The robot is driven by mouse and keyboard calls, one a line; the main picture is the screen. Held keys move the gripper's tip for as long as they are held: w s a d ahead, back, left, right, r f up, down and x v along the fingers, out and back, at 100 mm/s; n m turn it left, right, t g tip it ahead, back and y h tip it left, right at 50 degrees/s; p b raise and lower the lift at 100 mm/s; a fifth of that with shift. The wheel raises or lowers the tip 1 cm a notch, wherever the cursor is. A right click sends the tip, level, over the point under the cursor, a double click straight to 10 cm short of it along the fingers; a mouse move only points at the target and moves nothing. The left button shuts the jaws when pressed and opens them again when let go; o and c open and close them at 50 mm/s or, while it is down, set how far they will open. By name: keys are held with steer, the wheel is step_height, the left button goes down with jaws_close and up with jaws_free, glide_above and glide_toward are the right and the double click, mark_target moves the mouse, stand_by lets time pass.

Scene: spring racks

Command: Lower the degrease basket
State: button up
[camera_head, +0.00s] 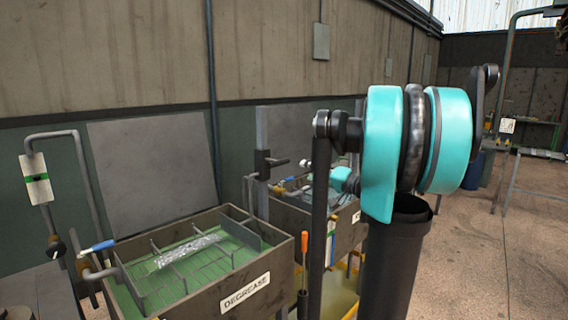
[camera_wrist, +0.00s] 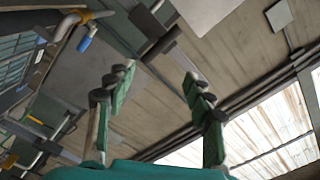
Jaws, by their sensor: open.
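The degrease tank (camera_head: 205,310) stands at lower left in the head view, with a white DEGREASE label and green liquid. A wire basket (camera_head: 170,285) with dividers is in it, holding a shiny metal piece (camera_head: 188,248); how deep it sits I cannot tell. Behind the tank's right corner a grey post (camera_head: 262,135) carries a dark block with a short bar handle (camera_head: 279,162). My gripper (camera_wrist: 158,73) is open in the wrist view, its fingers apart and empty. The dark bar (camera_wrist: 162,43) shows just beyond the fingertips.
A blue-handled valve (camera_head: 97,247) on a pipe is at the degrease tank's left corner. Another tank (camera_head: 345,238) stands to the right, partly behind my arm. An orange-handled tool (camera_head: 304,243) stands between them. A wall is behind; open floor (camera_head: 480,260) lies to the right.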

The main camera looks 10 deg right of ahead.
mark_target(281, 163)
steer(key=x, duration=1.6)
steer(key=shift+w+a+f, duration=0.1)
steer(key=shift+a, duration=0.15)
steer(key=shift+c, duration=0.4)
jaws_close()
